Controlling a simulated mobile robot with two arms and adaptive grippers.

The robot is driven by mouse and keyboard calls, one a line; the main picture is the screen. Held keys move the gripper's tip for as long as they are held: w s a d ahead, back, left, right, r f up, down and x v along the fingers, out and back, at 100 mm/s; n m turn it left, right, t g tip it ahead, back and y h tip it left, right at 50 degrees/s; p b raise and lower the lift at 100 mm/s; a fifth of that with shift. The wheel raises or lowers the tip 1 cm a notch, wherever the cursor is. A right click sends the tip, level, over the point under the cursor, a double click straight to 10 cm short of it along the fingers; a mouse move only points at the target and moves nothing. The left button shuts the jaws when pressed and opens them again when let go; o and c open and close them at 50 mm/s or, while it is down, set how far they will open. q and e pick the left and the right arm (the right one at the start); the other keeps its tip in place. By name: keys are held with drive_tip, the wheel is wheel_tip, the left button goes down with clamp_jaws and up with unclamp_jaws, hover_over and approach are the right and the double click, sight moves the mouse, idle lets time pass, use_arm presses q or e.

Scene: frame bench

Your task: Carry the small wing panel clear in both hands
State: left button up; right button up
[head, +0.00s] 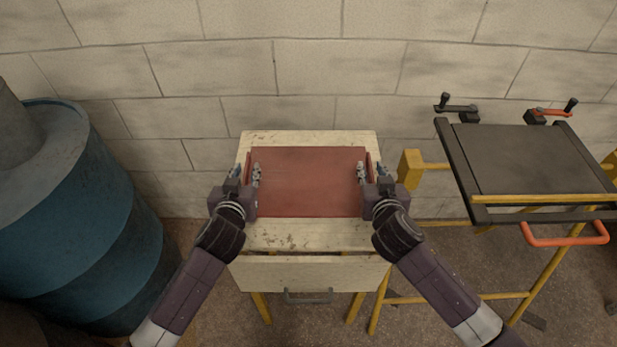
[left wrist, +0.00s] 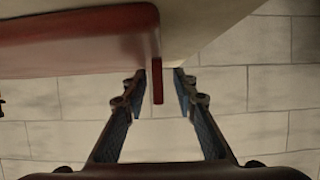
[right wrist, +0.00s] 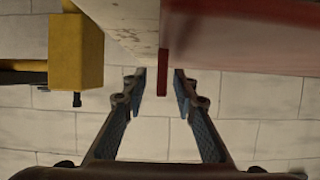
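The small wing panel (head: 308,180) is a flat reddish-brown sheet lying on the pale worn table. My left gripper (head: 246,173) is at its left edge, and my right gripper (head: 371,173) is at its right edge. In the left wrist view the fingers (left wrist: 161,88) stand open either side of the panel's thin red edge strip (left wrist: 157,75), with gaps showing. In the right wrist view the fingers (right wrist: 163,88) likewise straddle the opposite edge strip (right wrist: 162,72) without closing on it. The panel's underside is hidden in the head view.
The table (head: 290,238) has a front drawer (head: 308,272) that appears pulled out. A blue drum (head: 75,215) stands at the left. A yellow-legged stand with a dark framed top (head: 525,160) stands at the right. A block wall (head: 320,65) is close behind.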

use_arm(q)
drive_tip(key=shift+w, duration=0.1)
use_arm(e)
drive_tip(key=shift+w, duration=0.1)
use_arm(q)
drive_tip(key=shift+c, duration=0.2)
use_arm(e)
drive_tip(key=shift+c, duration=0.2)
use_arm(q)
clamp_jaws()
use_arm(e)
clamp_jaws()
use_arm(q)
drive_tip(key=shift+w+r, duration=0.1)
drive_tip(key=shift+r, duration=0.1)
use_arm(e)
drive_tip(key=shift+w+r, duration=0.1)
drive_tip(key=shift+r, duration=0.1)
